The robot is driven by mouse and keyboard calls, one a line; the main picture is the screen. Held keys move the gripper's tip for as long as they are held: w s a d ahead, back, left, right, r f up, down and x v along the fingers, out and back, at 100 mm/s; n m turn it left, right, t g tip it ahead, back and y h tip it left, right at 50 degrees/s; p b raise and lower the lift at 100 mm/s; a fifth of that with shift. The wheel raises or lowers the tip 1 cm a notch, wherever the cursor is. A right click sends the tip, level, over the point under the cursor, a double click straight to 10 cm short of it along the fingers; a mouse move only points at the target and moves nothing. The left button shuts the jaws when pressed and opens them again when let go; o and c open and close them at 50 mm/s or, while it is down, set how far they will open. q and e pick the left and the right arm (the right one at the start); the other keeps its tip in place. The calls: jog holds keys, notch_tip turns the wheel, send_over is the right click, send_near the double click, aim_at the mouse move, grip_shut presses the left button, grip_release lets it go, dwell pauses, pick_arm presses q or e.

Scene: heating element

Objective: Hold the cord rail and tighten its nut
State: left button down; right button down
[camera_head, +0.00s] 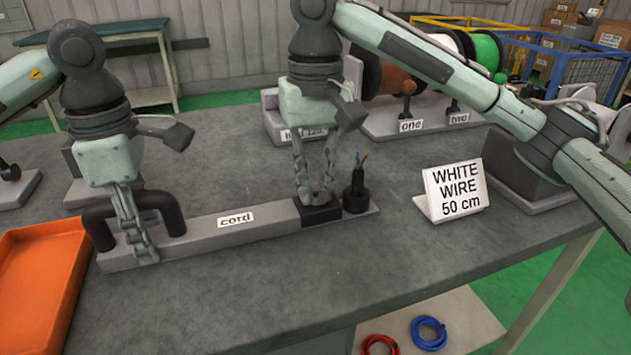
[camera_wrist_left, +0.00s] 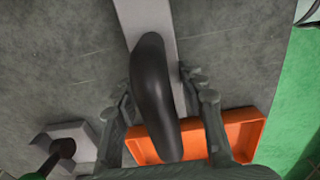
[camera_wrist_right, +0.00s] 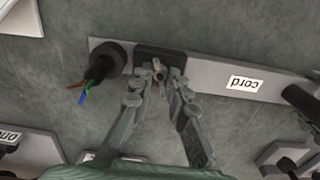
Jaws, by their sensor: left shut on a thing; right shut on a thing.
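The cord rail is a long grey bar (camera_head: 245,226) labelled "cord" on the table, with a black arched handle (camera_head: 100,225) at its left end. The handle also shows in the left wrist view (camera_wrist_left: 155,90). My left gripper (camera_head: 145,250) is shut at this end, one finger on each side of the handle. At the rail's right end is a black block (camera_head: 322,214). A small metal nut (camera_wrist_right: 157,66) shows there between the fingertips of my right gripper (camera_wrist_right: 160,75), which is shut on it from above. The fingers partly hide the nut.
A black cord end (camera_head: 356,190) with coloured wires stands right beside the block. A white sign (camera_head: 455,190) stands to the right. An orange tray (camera_head: 40,290) lies at the left. Wire spools (camera_head: 440,55) stand behind. The table front is clear.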

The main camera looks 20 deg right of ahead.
aim_at(315, 195)
jog(key=shift+m, duration=1.6)
jog(key=c, duration=1.5)
grip_release()
jog(key=shift+o, duration=0.2)
jog(key=shift+r, duration=0.1)
notch_tip(315, 195, up, 12)
pick_arm(q)
jog(key=c, duration=0.8)
grip_release()
